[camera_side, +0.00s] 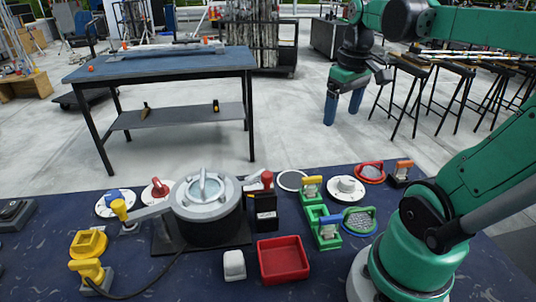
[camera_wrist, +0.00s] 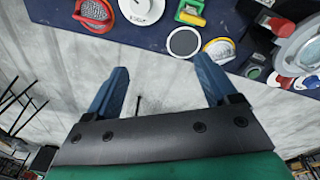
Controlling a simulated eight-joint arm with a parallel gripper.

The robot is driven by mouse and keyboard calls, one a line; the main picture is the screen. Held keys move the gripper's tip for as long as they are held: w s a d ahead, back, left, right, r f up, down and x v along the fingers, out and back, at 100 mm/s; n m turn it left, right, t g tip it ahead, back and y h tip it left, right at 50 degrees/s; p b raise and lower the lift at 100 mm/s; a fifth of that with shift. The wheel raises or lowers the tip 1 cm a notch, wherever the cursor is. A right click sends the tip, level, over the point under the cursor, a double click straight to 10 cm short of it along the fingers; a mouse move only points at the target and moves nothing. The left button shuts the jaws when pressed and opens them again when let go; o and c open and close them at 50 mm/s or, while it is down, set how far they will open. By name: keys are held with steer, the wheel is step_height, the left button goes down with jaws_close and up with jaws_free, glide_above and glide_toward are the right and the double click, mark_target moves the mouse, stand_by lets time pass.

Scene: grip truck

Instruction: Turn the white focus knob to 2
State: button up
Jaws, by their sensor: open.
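The white focus knob (camera_side: 346,186) sits on a round white dial on the right half of the blue table. The dial is too small to read where the knob points. In the wrist view the white knob's dial (camera_wrist: 143,10) is cut by the top edge. My gripper (camera_side: 343,106) is open and empty, high above and behind the table, with its blue fingers pointing down. In the wrist view the open fingers (camera_wrist: 160,66) show bare floor between them, apart from the knob.
A red round-handled piece (camera_side: 370,172), an orange-handled block (camera_side: 402,172), green-framed yellow handles (camera_side: 312,190) and a white ring (camera_side: 291,180) surround the knob. A silver lidded pot (camera_side: 205,205) and a red tray (camera_side: 281,262) stand left and front. Air around my gripper is clear.

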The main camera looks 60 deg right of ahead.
steer(key=s+d+m+g+y, duration=0.1)
steer(key=s+d, duration=0.2)
steer(key=s, duration=0.1)
glide_above(348, 180)
step_height(348, 180, down, 10)
steer(key=shift+d+f, duration=0.1)
steer(key=shift+f, duration=3.35)
jaws_close()
